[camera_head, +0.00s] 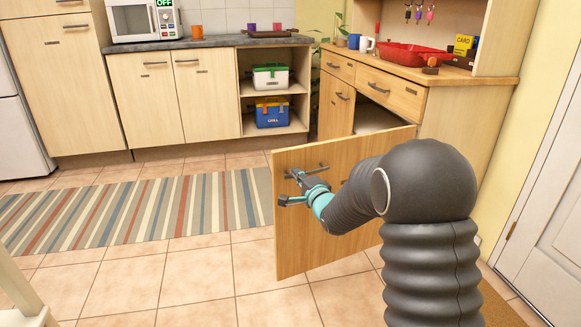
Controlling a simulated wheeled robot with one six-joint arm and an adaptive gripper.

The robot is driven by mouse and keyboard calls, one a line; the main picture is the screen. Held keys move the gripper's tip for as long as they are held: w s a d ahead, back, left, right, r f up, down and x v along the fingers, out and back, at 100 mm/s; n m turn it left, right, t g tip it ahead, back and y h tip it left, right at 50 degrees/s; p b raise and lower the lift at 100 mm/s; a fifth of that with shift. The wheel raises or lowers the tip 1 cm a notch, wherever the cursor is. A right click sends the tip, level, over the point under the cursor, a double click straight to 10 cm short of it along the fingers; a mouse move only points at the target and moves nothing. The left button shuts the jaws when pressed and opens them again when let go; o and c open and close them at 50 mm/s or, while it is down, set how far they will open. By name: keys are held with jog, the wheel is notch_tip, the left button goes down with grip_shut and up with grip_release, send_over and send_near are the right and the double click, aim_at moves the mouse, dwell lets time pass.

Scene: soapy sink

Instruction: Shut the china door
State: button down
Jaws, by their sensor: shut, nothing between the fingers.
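The china door (335,238) is a light wooden panel at the lower right of the wooden china cabinet (437,115). It stands wide open, swung out into the room, and a pale shelf (378,119) shows in the opening behind it. A metal bar handle (308,170) is on the door's near face, close to its free edge. My gripper (287,187) is in front of this face, just below the handle, with its fingers shut and nothing between them. I cannot tell whether it touches the door. My arm hides the door's right part and its hinge side.
A red tray (412,54), mugs and small items stand on the cabinet top. A striped rug (140,209) lies on the tiled floor to the left. A counter with open shelves (243,105) stands behind. A white door (550,215) is at right.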

aim_at(287, 163)
jog(key=shift+x, duration=2.5)
jog(key=shift+w, duration=0.15)
